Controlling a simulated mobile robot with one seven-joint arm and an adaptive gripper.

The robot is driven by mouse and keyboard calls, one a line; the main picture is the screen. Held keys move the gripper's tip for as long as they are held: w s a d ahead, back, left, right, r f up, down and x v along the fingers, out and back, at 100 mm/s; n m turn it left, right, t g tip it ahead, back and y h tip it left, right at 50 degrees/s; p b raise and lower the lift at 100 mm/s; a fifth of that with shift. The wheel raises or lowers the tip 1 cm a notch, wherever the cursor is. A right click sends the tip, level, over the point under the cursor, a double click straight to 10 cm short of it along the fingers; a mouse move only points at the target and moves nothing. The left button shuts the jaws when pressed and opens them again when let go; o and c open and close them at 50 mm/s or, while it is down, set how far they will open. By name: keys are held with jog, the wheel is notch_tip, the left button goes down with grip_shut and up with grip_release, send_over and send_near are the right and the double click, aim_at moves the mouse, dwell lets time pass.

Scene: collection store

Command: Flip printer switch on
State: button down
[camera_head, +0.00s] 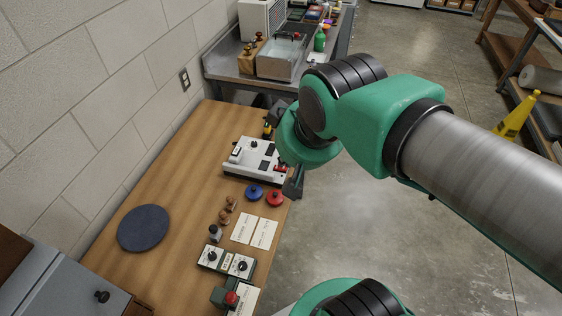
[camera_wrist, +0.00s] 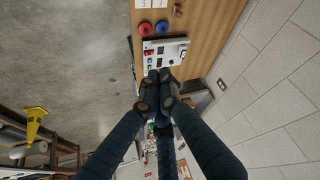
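A white and grey device with dark panels and a black knob, which looks like the printer (camera_head: 252,160), sits on the wooden table near its right edge. A small red part (camera_head: 282,168) shows at its right side, close to my arm. I cannot tell whether it is the switch, or its position. In the wrist view the device (camera_wrist: 172,50) lies just beyond the fingertips. My gripper (camera_wrist: 157,86) has its dark fingers drawn together with nothing visible between them. In the head view my gripper (camera_head: 293,186) is mostly hidden by my arm, beside the device; contact cannot be told.
Blue (camera_head: 254,192) and red (camera_head: 275,198) round knobbed pieces, white cards (camera_head: 264,233), a switch box (camera_head: 226,261) and a dark blue disc (camera_head: 143,228) share the table. A metal bench (camera_head: 225,66) stands behind. Open floor (camera_head: 370,220) lies to the right.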

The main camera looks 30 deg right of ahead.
jog(key=w+d+f+h+p, duration=0.1)
jog(key=w+d, duration=0.3)
jog(key=w, duration=0.4)
jog(key=w+d+f+h+p, duration=0.1)
jog(key=w+d, duration=0.3)
jog(key=w, duration=0.3)
jog(key=n+t+y+p, duration=0.1)
jog(key=n+p, duration=0.2)
jog(key=p, duration=0.1)
send_over(284, 168)
notch_tip(284, 168, down, 20)
notch_tip(284, 168, down, 14)
jog(key=w+a+n+y+p, duration=0.1)
jog(key=y, duration=0.2)
jog(key=shift+a, duration=0.15)
jog(key=shift+w+f, duration=0.1)
jog(key=shift+f, duration=0.05)
jog(key=f+b, duration=0.6)
jog(key=shift+s+d, duration=0.4)
jog(key=shift+s+d+f+b, duration=0.1)
jog(key=shift+f+b, duration=0.35)
jog(key=shift+f, duration=0.2)
jog(key=shift+s+d+f+b, duration=0.1)
jog(key=shift+f+b, duration=0.35)
jog(key=shift+f, duration=0.15)
